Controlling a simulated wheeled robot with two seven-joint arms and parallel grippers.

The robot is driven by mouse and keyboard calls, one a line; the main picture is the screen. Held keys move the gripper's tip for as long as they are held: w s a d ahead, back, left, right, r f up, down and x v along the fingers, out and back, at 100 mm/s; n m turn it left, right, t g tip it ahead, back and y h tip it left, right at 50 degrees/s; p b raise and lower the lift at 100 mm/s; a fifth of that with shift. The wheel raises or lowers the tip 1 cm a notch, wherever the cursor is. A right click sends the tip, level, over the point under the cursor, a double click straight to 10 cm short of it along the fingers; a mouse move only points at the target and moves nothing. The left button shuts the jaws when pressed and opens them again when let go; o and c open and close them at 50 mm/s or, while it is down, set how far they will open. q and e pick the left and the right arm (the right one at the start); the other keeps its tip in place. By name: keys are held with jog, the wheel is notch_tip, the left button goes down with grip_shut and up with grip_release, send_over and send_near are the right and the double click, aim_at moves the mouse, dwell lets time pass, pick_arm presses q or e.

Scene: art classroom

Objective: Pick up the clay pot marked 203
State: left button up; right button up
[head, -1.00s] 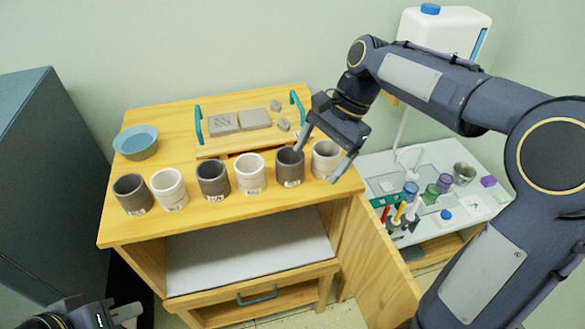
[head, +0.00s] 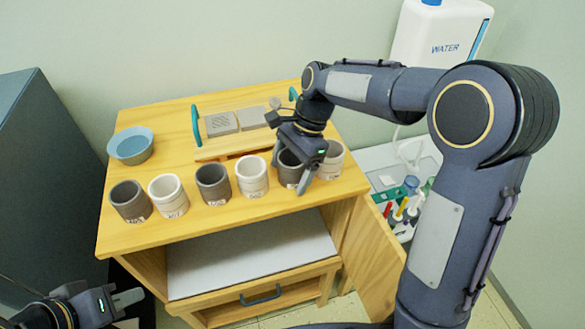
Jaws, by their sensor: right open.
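Several clay pots stand upright in a row along the front of the wooden cabinet top. From left they are a dark pot (head: 130,203), a white pot (head: 168,197), a dark pot (head: 213,185), a white pot (head: 252,177), a dark pot (head: 290,170) and a pale pot (head: 331,160). Their front labels are too small to read surely, so I cannot tell which is 203. My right gripper (head: 291,168) is open at the fifth pot, one finger at its left, one at its front right; contact is unclear. My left gripper (head: 127,309) is open and empty at the lower left.
A blue bowl (head: 131,146) stands at the cabinet's back left. A board with teal handles (head: 195,124) and clay slabs (head: 221,124) lies behind the pots. The cabinet (head: 143,240) has an open shelf below. A side table with tools (head: 404,208) is at right, partly hidden by my arm.

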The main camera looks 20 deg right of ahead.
jog(key=c, duration=1.1)
jog(key=shift+r, duration=0.1)
jog(key=shift+c, duration=0.2)
